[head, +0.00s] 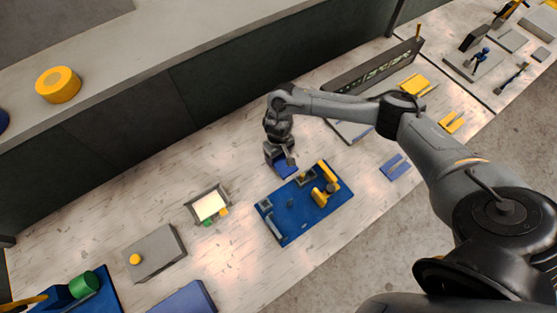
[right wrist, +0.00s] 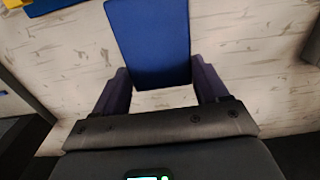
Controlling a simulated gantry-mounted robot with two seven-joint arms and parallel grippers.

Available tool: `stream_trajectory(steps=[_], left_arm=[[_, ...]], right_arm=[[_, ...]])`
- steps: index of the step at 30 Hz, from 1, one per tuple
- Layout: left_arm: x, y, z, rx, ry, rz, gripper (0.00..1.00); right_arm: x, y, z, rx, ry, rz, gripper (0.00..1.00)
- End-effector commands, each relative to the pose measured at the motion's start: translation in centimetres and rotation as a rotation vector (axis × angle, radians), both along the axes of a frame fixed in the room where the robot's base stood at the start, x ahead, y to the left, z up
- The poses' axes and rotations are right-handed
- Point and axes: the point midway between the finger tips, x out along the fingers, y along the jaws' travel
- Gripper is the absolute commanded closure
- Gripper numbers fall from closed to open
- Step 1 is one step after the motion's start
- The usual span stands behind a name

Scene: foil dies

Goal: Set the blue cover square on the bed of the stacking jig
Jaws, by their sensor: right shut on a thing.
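The blue cover (head: 287,169) is in my right gripper (head: 280,157) in the head view, beside the far edge of a blue board with yellow fittings (head: 290,222), which looks like the stacking jig. In the right wrist view the cover (right wrist: 150,45) is a flat blue rectangle between the two fingers, reaching out past their tips. The gripper is shut on it. The gripper partly hides the cover in the head view, and I cannot tell its height above the table. My left gripper is not in view.
A grey tray with a pale insert (head: 209,205) and a grey block with a yellow knob (head: 154,254) stand to the left. A dark slotted rail (head: 375,66) lies behind. A small blue piece (head: 396,167) lies right of the board. Bare table surrounds the board.

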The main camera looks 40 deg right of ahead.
Motion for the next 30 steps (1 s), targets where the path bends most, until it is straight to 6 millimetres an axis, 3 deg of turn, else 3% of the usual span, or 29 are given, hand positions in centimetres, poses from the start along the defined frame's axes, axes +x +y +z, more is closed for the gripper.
stream_trajectory(steps=[12, 25, 26, 30], left_arm=[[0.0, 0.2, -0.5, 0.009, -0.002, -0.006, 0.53], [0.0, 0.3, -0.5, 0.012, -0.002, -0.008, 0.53], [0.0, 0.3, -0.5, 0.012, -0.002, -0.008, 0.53], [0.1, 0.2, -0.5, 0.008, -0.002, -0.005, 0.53]], right_arm=[[0.0, -0.1, -3.7, -0.001, 0.000, -0.001, 0.57], [0.0, 0.0, -4.3, 0.000, 0.000, -0.001, 0.57], [0.0, 0.0, -4.2, 0.000, -0.001, -0.001, 0.23], [0.0, 0.0, -4.2, 0.000, -0.001, 0.000, 0.02]])
